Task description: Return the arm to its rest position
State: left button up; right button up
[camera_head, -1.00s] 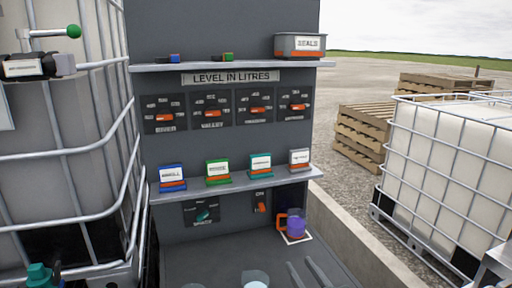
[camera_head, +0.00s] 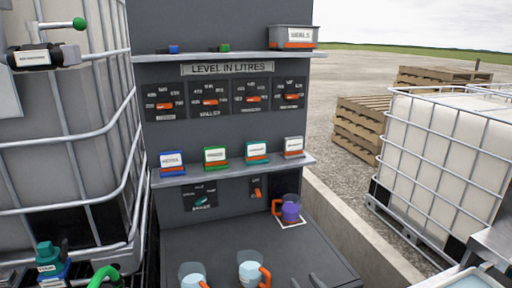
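My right gripper (camera_head: 328,283) shows only at the bottom edge, over the grey bench top. Its dark fingertips stand apart with nothing seen between them, and the rest of it is out of frame. My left gripper is not in view. Two clear jugs with orange handles stand on the bench at the bottom: the left jug (camera_head: 192,275) and the middle jug (camera_head: 250,269), both with pale contents. A jug with purple contents (camera_head: 290,208) stands on a white-edged square farther back at the right.
Colored labelled blocks stand on the lower shelf (camera_head: 235,172). A grey seals bin (camera_head: 290,37) sits on the upper shelf. Caged tanks flank the bench, one left (camera_head: 65,110) and one right (camera_head: 440,150). A green curved handle (camera_head: 104,274) rises at lower left. Pallets (camera_head: 362,125) stand behind.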

jog(key=s+d+f+g+h, duration=0.1)
jog(key=s+d+f+g, duration=0.15)
jog(key=s+f, duration=0.5)
jog(key=s+d+f+g+h, duration=0.1)
jog(key=s+d+f+g, duration=0.15)
jog(key=s+f, duration=0.45)
jog(key=s+d+f+m+g+h, duration=0.1)
jog(key=s+d+f+g, duration=0.15)
jog(key=s, duration=0.75)
jog(key=s+d+f+g+h, duration=0.15)
jog(key=s+g, duration=0.25)
jog(key=s, duration=0.6)
notch_tip(320, 180, down, 26)
jog(key=w+a, duration=0.1)
jog(key=w, duration=0.1)
jog(key=s+f, duration=0.5)
jog(key=f, duration=0.4)
jog(key=s+f, duration=0.6)
jog(key=f, duration=0.3)
jog(key=shift+s+d+y, duration=0.3)
jog(key=shift+d+y, duration=0.05)
jog(key=shift+d, duration=0.05)
